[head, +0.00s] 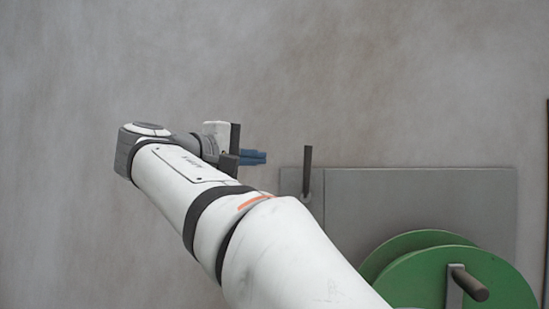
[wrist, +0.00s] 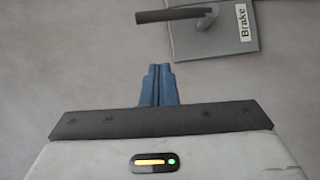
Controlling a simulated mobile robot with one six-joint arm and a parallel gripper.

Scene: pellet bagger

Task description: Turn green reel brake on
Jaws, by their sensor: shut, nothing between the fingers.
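The green reel (head: 450,277) is at the lower right of the head view, in front of a grey panel (head: 420,195). The brake lever (head: 307,170) is a dark bar standing upright at the panel's left end. In the wrist view the lever (wrist: 175,14) lies across the top, beside a plate corner (wrist: 215,35) with a white "Brake" label (wrist: 244,22). My gripper (head: 264,157) has blue fingers, shut and empty, to the left of the lever and apart from it. In the wrist view the closed fingertips (wrist: 158,70) point up toward the lever, with a gap between.
A plain grey wall (head: 400,80) fills the background. The space above the panel and left of the lever is clear apart from my arm. A dark spindle end (head: 469,284) sticks out from the reel. A dark vertical edge (head: 546,200) shows at the far right.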

